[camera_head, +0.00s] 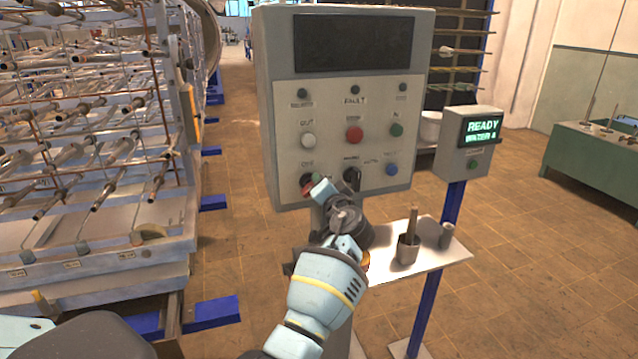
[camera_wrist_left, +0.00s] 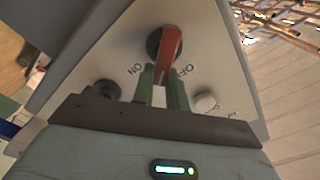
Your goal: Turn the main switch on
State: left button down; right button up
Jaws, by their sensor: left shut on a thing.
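The main switch is a red handle on a round black base, at the lower left of the grey control panel (camera_head: 283,120). In the head view its red handle (camera_head: 307,189) is partly covered by my left gripper (camera_head: 313,184). In the left wrist view the red handle (camera_wrist_left: 171,46) lies between the labels ON, on the left, and OFF, on the right. The green fingertips of my left gripper (camera_wrist_left: 162,75) are shut on the handle's near end. My right gripper is not in view.
A black knob (camera_head: 352,176) sits just right of the switch, with several coloured buttons above. A small shelf (camera_head: 437,258) with a cup (camera_head: 408,250) stands below right, beside a READY display box (camera_head: 468,150). A metal rack (camera_head: 90,130) fills the left.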

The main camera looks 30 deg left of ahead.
pick_arm(q)
jog(key=shift+w+d+f+m+p, duration=0.1)
jog(key=shift+f+m+p, duration=0.1)
jog(key=shift+m, duration=1.05)
jog(key=shift+f+m+p, duration=0.15)
jog(key=shift+f+m, duration=0.1)
jog(key=shift+m, duration=0.95)
jog(key=shift+w+d+f+m+p, duration=0.1)
jog(key=shift+f+m+p, duration=0.1)
jog(key=shift+m, duration=1.05)
jog(key=shift+f+m, duration=0.1)
jog(key=shift+m, duration=0.2)
jog(key=c, duration=1.4)
grip_release()
jog(key=v, duration=0.7)
jog(key=shift+s+d, duration=0.2)
jog(key=shift+s, duration=0.15)
